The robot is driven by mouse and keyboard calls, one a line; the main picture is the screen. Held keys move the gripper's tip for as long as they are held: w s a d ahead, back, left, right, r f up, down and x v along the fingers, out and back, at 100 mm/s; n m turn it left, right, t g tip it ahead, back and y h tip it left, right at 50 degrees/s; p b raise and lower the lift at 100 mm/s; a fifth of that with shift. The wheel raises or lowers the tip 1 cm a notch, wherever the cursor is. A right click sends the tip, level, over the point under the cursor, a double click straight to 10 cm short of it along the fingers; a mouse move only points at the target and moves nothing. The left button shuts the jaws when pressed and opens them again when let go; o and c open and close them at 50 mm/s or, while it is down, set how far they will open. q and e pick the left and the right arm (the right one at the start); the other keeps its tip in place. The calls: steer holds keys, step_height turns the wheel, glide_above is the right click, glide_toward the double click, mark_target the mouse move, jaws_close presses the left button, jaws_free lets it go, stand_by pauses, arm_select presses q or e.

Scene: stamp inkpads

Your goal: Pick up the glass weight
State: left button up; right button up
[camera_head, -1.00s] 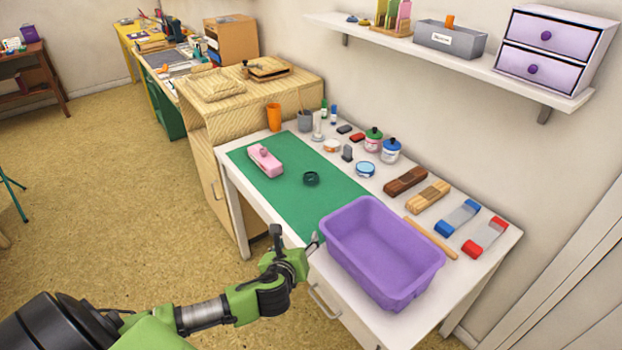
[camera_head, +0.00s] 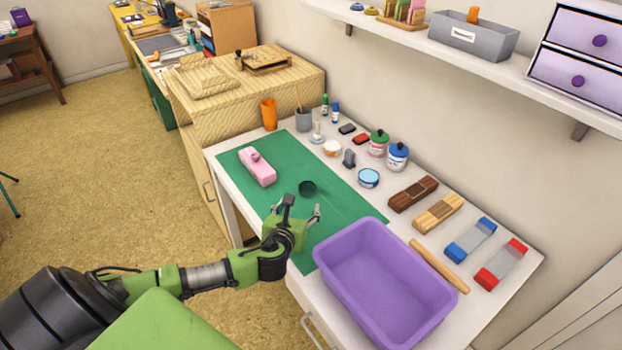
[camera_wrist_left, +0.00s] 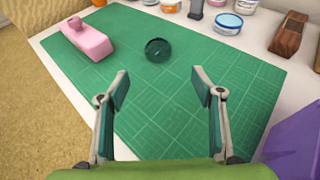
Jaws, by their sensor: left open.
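The glass weight (camera_head: 308,188) is a small, round, dark green, see-through piece on the green cutting mat (camera_head: 345,199). It also shows in the left wrist view (camera_wrist_left: 158,49), beyond my fingertips and near the middle. My left gripper (camera_head: 302,207) is open and empty above the near part of the mat, on the near side of the weight and apart from it. Its two spread fingers show in the left wrist view (camera_wrist_left: 160,82). My right gripper is not in view.
A pink stamp-like block (camera_head: 258,167) lies left of the weight on the mat. A purple tub (camera_head: 350,290) stands at the right front, close to my left gripper. Jars (camera_head: 397,157), a blue-lidded tin (camera_head: 369,178) and wooden blocks (camera_head: 437,214) line the back.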

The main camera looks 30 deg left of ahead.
mark_target(306, 191)
arm_select(q)
steer(key=x, duration=0.2)
steer(key=shift+w+a, duration=0.1)
steer(key=shift+w, duration=0.15)
steer(key=x, duration=0.3)
steer(key=shift+w+a, duration=0.1)
steer(key=shift+b+x, duration=0.3)
steer(key=shift+x, duration=0.75)
steer(key=shift+w+a+f, duration=0.1)
steer(key=shift+w+f, duration=0.1)
steer(key=shift+w, duration=0.05)
steer(key=shift+w+a, duration=0.1)
steer(key=shift+w, duration=0.15)
steer(key=x, duration=0.3)
steer(key=shift+a+f, duration=0.15)
steer(key=shift+w+a+f+b, duration=0.2)
steer(key=shift+w+b, duration=0.1)
steer(key=shift+w, duration=0.2)
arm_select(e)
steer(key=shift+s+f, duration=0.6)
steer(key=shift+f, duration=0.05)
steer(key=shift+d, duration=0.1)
